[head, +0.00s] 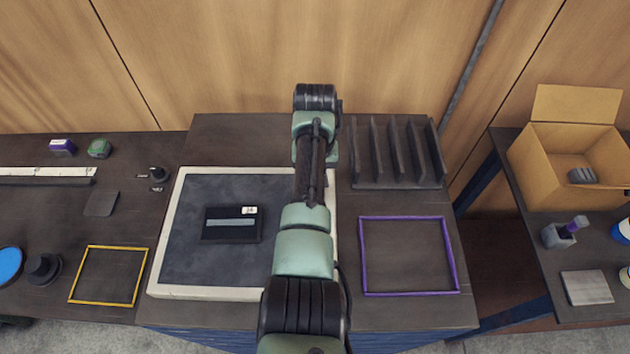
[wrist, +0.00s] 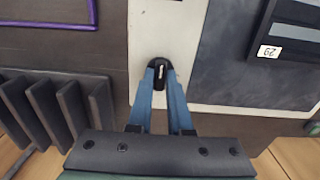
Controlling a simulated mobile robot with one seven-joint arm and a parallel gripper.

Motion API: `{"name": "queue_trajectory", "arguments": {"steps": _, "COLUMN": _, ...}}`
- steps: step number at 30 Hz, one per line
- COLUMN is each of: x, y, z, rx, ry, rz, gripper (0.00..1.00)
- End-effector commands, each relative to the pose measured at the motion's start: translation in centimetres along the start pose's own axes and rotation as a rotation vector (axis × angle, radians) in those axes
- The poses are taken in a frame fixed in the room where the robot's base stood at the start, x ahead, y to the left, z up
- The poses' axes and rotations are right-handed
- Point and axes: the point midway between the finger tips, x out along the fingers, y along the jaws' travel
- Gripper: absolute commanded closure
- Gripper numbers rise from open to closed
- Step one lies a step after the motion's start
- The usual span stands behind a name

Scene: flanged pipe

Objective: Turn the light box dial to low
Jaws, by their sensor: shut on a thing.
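The light box (head: 180,200) is a flat box with a pale frame and a dark panel. Its pale frame (wrist: 157,35) also shows in the wrist view. The dial (wrist: 160,69) is a small black knob with a white pointer line, on the strip of frame beside the panel. My gripper (wrist: 160,78) has its blue fingers shut on the dial from both sides. The pointer line runs roughly up and down in the wrist view. I can make out no low or high marking. In the head view my arm hides the dial and the fingers.
A dark slotted rack (head: 397,183) stands close to the right of my gripper in the head view. A purple frame (head: 408,293) lies in front of it. An open cardboard box (head: 560,170) stands on the right table.

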Motion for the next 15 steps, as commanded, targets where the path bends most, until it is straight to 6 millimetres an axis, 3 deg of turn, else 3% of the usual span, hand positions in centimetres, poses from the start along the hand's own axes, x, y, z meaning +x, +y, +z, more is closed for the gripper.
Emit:
{"name": "queue_trajectory", "arguments": {"steps": 2, "x": -0.17, "y": -0.01, "z": -0.13, "rx": -0.002, "ry": 0.004, "rz": 0.001, "gripper": 1.0}}
{"name": "queue_trajectory", "arguments": {"steps": 3, "x": -0.17, "y": -0.01, "z": -0.13, "rx": -0.002, "ry": 0.004, "rz": 0.001, "gripper": 0.75}}
{"name": "queue_trajectory", "arguments": {"steps": 7, "x": -0.12, "y": -0.01, "z": -0.1, "rx": -0.001, "ry": 0.004, "rz": 0.001, "gripper": 0.53}}
{"name": "queue_trajectory", "arguments": {"steps": 15, "x": -0.07, "y": -0.01, "z": -0.05, "rx": 0.0, "ry": 0.002, "rz": 0.0, "gripper": 0.53}}
